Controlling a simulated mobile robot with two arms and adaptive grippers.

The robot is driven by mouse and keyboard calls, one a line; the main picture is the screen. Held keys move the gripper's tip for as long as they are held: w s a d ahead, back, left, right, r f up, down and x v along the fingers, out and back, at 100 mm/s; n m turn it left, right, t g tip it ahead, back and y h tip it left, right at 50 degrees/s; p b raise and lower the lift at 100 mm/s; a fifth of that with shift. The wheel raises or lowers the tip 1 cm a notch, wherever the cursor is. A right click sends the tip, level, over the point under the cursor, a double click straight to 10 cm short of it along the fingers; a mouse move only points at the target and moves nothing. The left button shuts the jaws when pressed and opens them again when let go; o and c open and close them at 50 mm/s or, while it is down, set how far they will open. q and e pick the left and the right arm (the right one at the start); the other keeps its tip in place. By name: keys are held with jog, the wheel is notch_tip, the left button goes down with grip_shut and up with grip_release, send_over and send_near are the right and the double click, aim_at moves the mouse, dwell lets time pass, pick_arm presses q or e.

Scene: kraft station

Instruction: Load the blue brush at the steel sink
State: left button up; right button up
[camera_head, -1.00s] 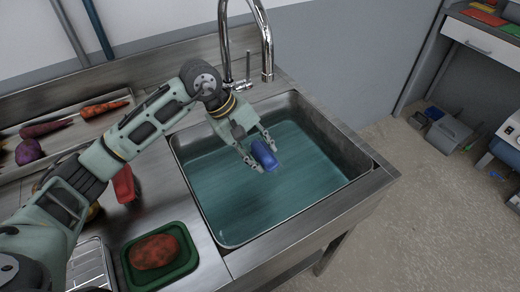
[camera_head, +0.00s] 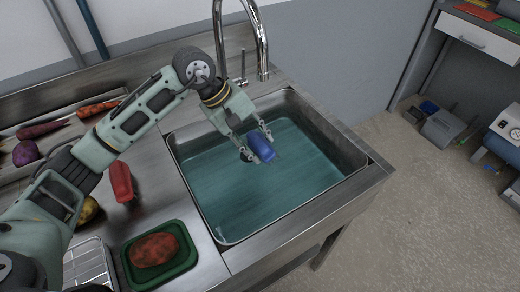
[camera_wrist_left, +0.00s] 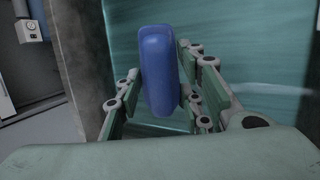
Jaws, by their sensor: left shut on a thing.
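The blue brush (camera_head: 261,148) is a rounded blue block, tilted, over the water in the steel sink (camera_head: 297,215). My left gripper (camera_head: 260,146) is shut on it, with one finger on each side. In the left wrist view the blue brush (camera_wrist_left: 160,70) stands between the fingers of my left gripper (camera_wrist_left: 162,85), with greenish water behind it. I cannot tell exactly how high the brush is above the water. No bristles can be made out. My right gripper is not in view.
The chrome tap (camera_head: 262,50) rises behind the sink, close to my left arm. A red block (camera_head: 121,181) and a green tray (camera_head: 188,262) with a reddish-brown potato-like vegetable (camera_head: 154,250) are on the left counter. Carrots (camera_head: 98,107) lie in a tray behind.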

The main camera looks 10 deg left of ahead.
aim_at(256, 138)
pick_arm(q)
jog(key=shift+r+p, duration=1.5)
jog(key=shift+r, duration=2.6)
jog(key=shift+r+p, duration=0.75)
jog(key=shift+r, duration=1.25)
